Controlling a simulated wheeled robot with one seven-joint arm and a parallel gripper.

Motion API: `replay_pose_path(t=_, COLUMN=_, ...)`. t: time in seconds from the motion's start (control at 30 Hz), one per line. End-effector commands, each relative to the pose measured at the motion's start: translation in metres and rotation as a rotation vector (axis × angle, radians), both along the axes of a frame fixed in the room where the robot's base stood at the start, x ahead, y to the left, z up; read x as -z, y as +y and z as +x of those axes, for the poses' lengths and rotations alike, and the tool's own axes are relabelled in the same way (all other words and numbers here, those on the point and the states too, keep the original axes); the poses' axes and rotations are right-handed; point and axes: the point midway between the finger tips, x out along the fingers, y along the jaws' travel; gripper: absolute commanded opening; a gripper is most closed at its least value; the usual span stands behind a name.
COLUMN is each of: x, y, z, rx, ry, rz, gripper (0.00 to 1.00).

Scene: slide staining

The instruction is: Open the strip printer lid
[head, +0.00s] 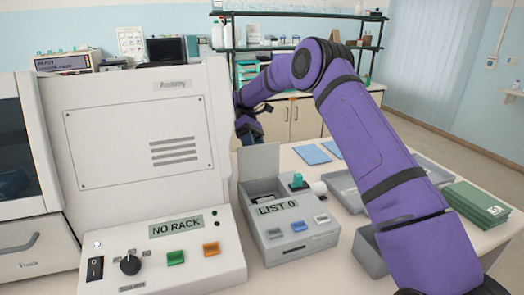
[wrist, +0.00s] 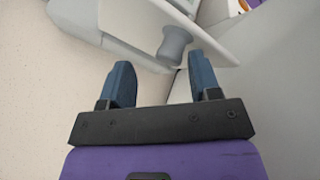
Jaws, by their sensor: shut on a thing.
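The strip printer (head: 290,232) is a small grey box with a "LIST 0" display and several buttons. The exact contact is hard to see.
The large analyser (head: 135,130) with a "NO RACK" display stands close on the left. My arm passes over the right side of the bench.

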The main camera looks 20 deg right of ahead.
Motion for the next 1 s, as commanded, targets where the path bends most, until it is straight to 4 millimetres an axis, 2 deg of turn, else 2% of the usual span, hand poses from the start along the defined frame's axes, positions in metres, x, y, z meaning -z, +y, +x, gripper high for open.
replay_pose_path(t=0.2, x=-0.031, y=-0.002, z=0.0, rx=0.002, ry=-0.004, rz=-0.003, gripper=0.49)
replay_pose_path(t=0.37, x=-0.035, y=-0.002, z=-0.019, rx=0.001, ry=-0.001, rz=-0.002, gripper=0.49)
replay_pose_path(t=0.57, x=-0.038, y=-0.001, z=-0.049, rx=0.001, ry=-0.001, rz=-0.002, gripper=0.49)
replay_pose_path(t=1.0, x=-0.046, y=-0.001, z=-0.129, rx=0.0, ry=-0.003, rz=0.0, gripper=0.49)
